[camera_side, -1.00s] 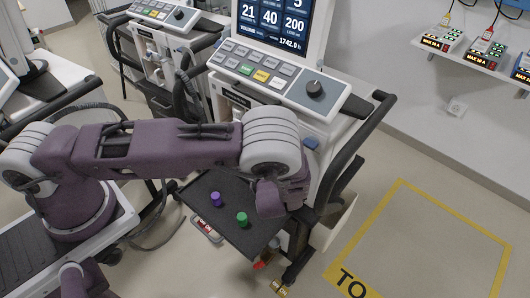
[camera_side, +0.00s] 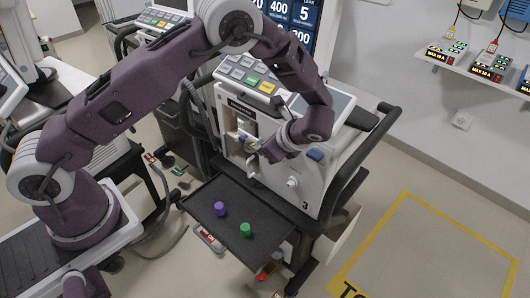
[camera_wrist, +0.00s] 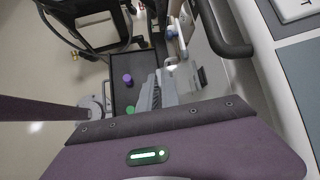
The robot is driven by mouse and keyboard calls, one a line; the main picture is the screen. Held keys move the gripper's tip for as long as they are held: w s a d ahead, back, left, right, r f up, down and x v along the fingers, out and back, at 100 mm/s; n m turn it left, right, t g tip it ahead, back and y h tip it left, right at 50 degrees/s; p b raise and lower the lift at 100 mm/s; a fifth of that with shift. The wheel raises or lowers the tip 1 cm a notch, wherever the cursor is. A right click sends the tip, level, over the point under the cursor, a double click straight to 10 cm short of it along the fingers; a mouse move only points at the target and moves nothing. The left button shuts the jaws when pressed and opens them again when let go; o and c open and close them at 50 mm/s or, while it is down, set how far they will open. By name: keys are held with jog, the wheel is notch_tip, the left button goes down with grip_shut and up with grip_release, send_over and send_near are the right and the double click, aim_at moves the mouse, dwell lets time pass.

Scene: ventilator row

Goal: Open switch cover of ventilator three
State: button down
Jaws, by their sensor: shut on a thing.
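The ventilator marked 3 (camera_side: 306,206) stands in the middle of the side view, with its keypad and screen above. My gripper (camera_side: 262,157) is at its front, below the keypad and above the black tray (camera_side: 238,202). In the wrist view my gripper (camera_wrist: 157,76) shows grey fingers close together, with the tray below them. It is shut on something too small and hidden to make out. I cannot pick out the switch cover.
A purple knob (camera_side: 220,209) and a green knob (camera_side: 245,230) stand on the tray. A black handrail (camera_side: 365,150) runs along the ventilator's right side. Other ventilators stand at the back left. The floor inside the yellow line (camera_side: 462,230) is clear.

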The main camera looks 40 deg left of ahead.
jog(key=shift+w+r+m+g, duration=0.25)
jog(key=shift+r+g, duration=0.15)
jog(key=shift+g, duration=0.1)
jog(key=shift+w+r+m+g, duration=0.15)
jog(key=shift+r+m+g, duration=0.15)
jog(key=shift+g, duration=0.2)
jog(key=shift+a+r, duration=0.1)
jog(key=c, duration=1.6)
grip_release()
jog(key=shift+o, duration=0.2)
jog(key=v, duration=0.7)
jog(key=shift+w+r, duration=0.1)
